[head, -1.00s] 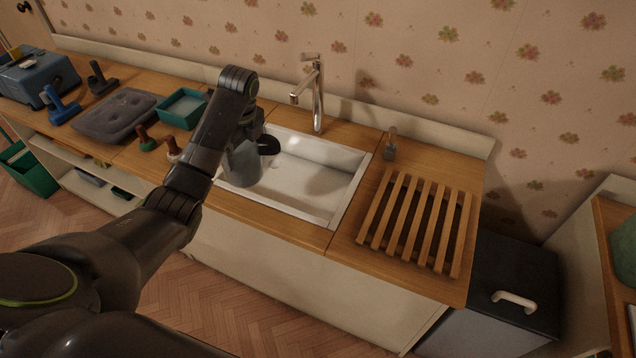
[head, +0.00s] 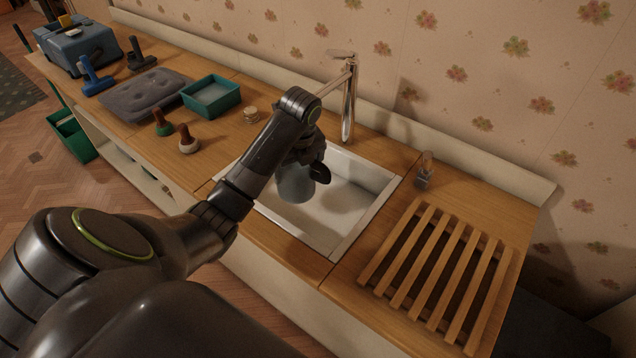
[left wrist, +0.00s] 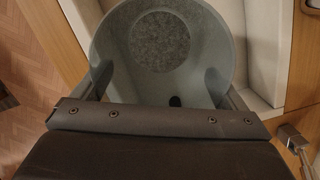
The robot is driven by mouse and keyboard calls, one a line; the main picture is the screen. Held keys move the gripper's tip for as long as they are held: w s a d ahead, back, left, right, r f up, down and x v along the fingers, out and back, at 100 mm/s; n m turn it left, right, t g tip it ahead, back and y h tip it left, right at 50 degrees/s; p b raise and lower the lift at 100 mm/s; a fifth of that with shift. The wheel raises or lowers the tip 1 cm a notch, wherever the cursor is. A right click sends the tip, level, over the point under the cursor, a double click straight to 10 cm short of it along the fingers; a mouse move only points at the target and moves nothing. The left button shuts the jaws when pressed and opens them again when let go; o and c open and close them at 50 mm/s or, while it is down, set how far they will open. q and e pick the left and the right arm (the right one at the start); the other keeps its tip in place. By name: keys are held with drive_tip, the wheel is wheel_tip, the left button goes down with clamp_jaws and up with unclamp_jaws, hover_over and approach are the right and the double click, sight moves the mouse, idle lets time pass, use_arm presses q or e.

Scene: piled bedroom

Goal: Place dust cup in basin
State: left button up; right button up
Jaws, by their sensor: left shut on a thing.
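The dust cup (head: 294,187) is a grey, open-topped cylinder. In the head view it hangs at the left part of the white basin (head: 343,234), inside its outline. I cannot tell whether its bottom touches the basin floor. My left gripper (head: 308,168) is shut on the cup from above. In the left wrist view I look into the cup (left wrist: 205,60), with a round speckled grey patch at its bottom and a dark finger at each side. The basin's pale rim (left wrist: 268,45) shows beside it. My right gripper is not in view.
A chrome tap (head: 348,105) stands behind the basin. A small dispenser (head: 425,172) and a slatted wooden rack (head: 435,270) are to the right. A teal tray (head: 211,97), two small brushes (head: 187,140) and a grey cushion-like pad (head: 143,94) lie to the left.

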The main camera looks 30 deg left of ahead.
sight(299, 186)
use_arm(q)
wheel_tip(299, 186, down, 4)
drive_tip(key=shift+r+b, duration=0.25)
drive_tip(key=shift+b, duration=0.85)
wheel_tip(299, 186, down, 4)
drive_tip(key=shift+r+p, duration=0.1)
drive_tip(key=shift+p, duration=0.35)
drive_tip(key=w, duration=0.3)
drive_tip(key=shift+w+d+f, duration=0.1)
drive_tip(key=shift+f, duration=0.2)
drive_tip(key=shift+w, duration=0.5)
drive_tip(key=shift+w+d, duration=0.1)
drive_tip(key=shift+w, duration=0.5)
drive_tip(key=shift+w+f, duration=0.35)
drive_tip(key=shift+w, duration=0.3)
drive_tip(key=shift+w+f, duration=0.3)
drive_tip(key=shift+w, duration=0.35)
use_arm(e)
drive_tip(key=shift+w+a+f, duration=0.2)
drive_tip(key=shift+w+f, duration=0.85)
